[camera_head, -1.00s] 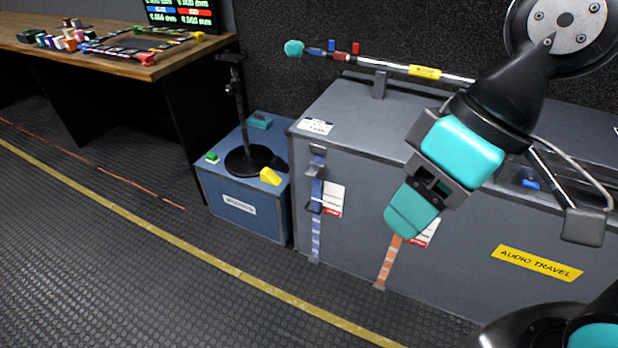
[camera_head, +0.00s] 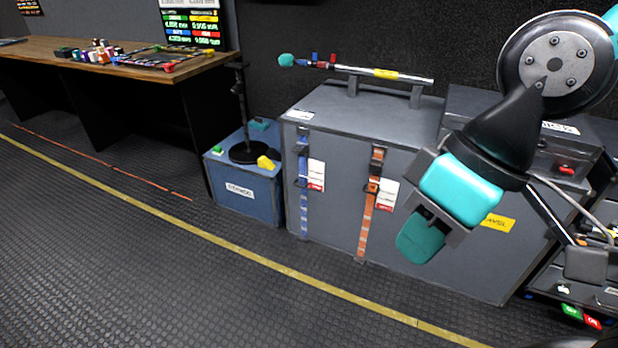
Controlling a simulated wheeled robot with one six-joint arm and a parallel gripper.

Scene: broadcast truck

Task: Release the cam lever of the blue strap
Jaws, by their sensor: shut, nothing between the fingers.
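The blue strap (camera_head: 304,205) runs down the front of the grey case (camera_head: 335,222), near its left edge. Its dark metal cam buckle and lever (camera_head: 303,150) sit near the top, with a second small fitting lower down. The picture is too small to tell the lever's exact position. A red-and-white tag hangs to its right. An orange strap (camera_head: 367,215) with a similar buckle is farther right on the same face. My gripper (camera_head: 420,238) is shut and empty, right of both straps and in front of the case, apart from the blue strap.
A boom pole (camera_head: 385,74) rests on holders on the case top. A blue box (camera_head: 233,195) with a stand (camera_head: 241,110) is left of the case. A wooden table (camera_head: 120,68) stands farther left. Another case with a drawer unit is at right. The floor in front is clear.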

